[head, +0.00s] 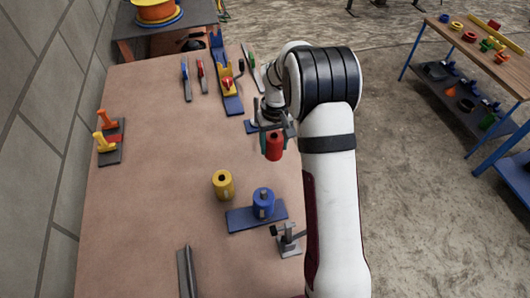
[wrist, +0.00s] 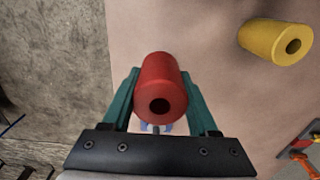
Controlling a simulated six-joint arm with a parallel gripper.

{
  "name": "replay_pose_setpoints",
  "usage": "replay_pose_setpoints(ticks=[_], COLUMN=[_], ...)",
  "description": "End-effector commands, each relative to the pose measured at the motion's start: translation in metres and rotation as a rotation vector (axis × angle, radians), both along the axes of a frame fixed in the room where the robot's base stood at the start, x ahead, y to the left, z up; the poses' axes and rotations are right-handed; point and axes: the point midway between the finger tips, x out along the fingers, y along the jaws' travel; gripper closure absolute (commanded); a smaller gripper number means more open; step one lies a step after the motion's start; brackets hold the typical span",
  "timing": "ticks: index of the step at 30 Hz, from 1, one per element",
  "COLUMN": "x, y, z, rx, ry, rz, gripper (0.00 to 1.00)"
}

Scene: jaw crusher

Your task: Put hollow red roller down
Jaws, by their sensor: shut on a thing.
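The hollow red roller (head: 274,146) is a short red cylinder with a dark hole in its end. It also shows large in the wrist view (wrist: 162,85). My gripper (head: 272,140) has its teal fingers shut on the roller from both sides, near the right edge of the table. I cannot tell for certain whether the roller touches the table. A yellow roller (head: 223,184) with a hole stands on the table to the lower left. A blue roller (head: 263,203) stands on a blue base plate (head: 240,220) nearer the front.
The brown table (head: 150,200) has free room at its middle and left. A small grey clamp (head: 287,240) stands near the front right. A blue and yellow device (head: 226,85) and hand tools (head: 194,78) lie at the back. Orange and yellow pieces (head: 104,145) stand at the left.

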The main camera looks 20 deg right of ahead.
Motion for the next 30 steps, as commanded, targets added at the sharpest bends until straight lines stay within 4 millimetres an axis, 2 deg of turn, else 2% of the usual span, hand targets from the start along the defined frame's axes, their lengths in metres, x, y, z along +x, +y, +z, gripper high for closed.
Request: replay_pose_setpoints(ticks=[1, 4, 9, 11, 21, 22, 27, 30], x=[0.006, 0.013, 0.014, 0.014, 0.014, 0.014, 0.014, 0.014], y=[0.009, 0.018, 0.02, 0.02, 0.02, 0.02, 0.02, 0.02], z=[-0.006, -0.014, -0.046, -0.052, -0.057, -0.057, -0.057, -0.057], rx=[0.0, 0.0, 0.0, 0.0, 0.0, 0.0, 0.0, 0.0], ry=[0.001, 0.0, 0.003, 0.001, -0.001, 0.0, 0.0, 0.0], rz=[0.003, 0.001, -0.001, -0.002, -0.001, -0.001, -0.001, -0.001], gripper=[1.0, 1.0, 1.0, 1.0, 1.0, 0.39, 0.1, 0.1])
